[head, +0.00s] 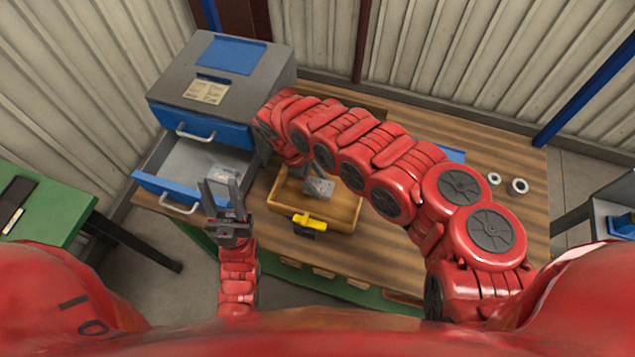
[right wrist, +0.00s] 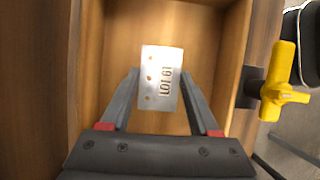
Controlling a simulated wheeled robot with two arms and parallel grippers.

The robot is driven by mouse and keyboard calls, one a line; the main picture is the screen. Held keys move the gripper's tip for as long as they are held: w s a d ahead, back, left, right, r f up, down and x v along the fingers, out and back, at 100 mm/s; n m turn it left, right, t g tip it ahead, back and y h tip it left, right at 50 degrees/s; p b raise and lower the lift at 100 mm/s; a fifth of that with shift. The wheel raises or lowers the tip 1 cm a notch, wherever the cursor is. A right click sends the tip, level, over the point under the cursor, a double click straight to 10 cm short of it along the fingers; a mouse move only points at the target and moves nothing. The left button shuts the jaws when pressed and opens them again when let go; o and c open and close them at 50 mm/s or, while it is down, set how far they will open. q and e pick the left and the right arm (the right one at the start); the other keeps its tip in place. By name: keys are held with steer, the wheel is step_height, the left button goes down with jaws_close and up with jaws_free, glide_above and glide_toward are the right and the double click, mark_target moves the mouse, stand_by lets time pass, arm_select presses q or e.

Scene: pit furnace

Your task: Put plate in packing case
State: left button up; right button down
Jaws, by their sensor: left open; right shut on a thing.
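A small light-grey metal plate (right wrist: 162,78) with dark lettering and small holes sits between the fingers of my right gripper (right wrist: 160,85), which is shut on it. The wooden packing case (head: 340,222) is below; its bare floor (right wrist: 205,25) shows around the plate in the right wrist view. In the head view the held plate (head: 320,187) appears within the case's outline. I cannot tell whether it touches the floor. My left gripper (head: 222,186) is open and empty, in front of the open drawer (head: 170,185).
A grey cabinet (head: 215,75) with blue drawer fronts stands at the back left. Another small grey plate (head: 224,171) lies in its open drawer. Two rings (head: 519,186) lie on the wooden bench (head: 520,225) at right.

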steer(key=shift+s+f, duration=0.1)
steer(key=shift+f, duration=0.75)
steer(key=shift+f, duration=0.1)
steer(key=c, duration=0.6)
jaws_free()
steer(key=o, duration=0.5)
